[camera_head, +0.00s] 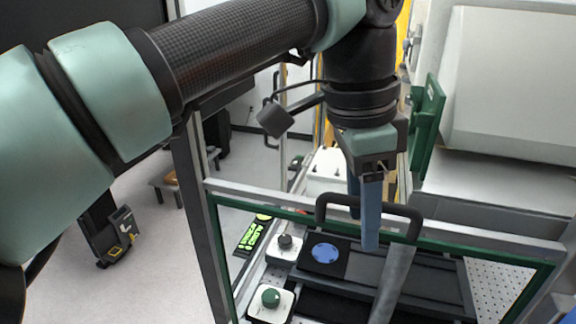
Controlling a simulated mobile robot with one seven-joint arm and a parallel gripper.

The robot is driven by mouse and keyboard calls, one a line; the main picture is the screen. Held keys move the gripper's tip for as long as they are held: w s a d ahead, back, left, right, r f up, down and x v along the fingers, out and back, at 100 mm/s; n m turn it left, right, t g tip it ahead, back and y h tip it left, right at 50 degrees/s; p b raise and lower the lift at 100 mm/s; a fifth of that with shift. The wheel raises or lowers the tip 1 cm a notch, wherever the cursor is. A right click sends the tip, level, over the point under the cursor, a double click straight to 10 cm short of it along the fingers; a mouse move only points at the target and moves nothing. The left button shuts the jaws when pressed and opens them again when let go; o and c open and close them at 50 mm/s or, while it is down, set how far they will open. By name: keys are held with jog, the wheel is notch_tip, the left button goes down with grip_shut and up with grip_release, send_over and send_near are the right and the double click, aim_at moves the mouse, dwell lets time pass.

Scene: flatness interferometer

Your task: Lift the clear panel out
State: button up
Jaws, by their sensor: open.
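The clear panel has a grey and green frame (468,239) and stands upright at the front of the instrument. I see through it to the parts behind. A black bar handle (402,209) is fixed at its top edge. My gripper (362,228) points down at the handle with blue fingers. One finger hangs in front of the handle bar. The other shows partly, to the left and behind. The jaws are open and appear to straddle the bar; I cannot tell whether they touch it.
Behind the panel are a black stage with a blue disc (325,253), a green knob (271,297), a dark knob (285,241) and a perforated plate (497,286). A green bracket (427,127) stands right of my gripper, near a white housing (511,82). Open floor (170,275) lies left.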

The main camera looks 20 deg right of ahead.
jog(key=shift+d+f+b, duration=0.2)
jog(key=shift+f+b, duration=0.35)
jog(key=shift+f, duration=0.8)
grip_shut()
dwell(0.4)
dwell(0.4)
dwell(1.2)
jog(key=shift+r, duration=0.25)
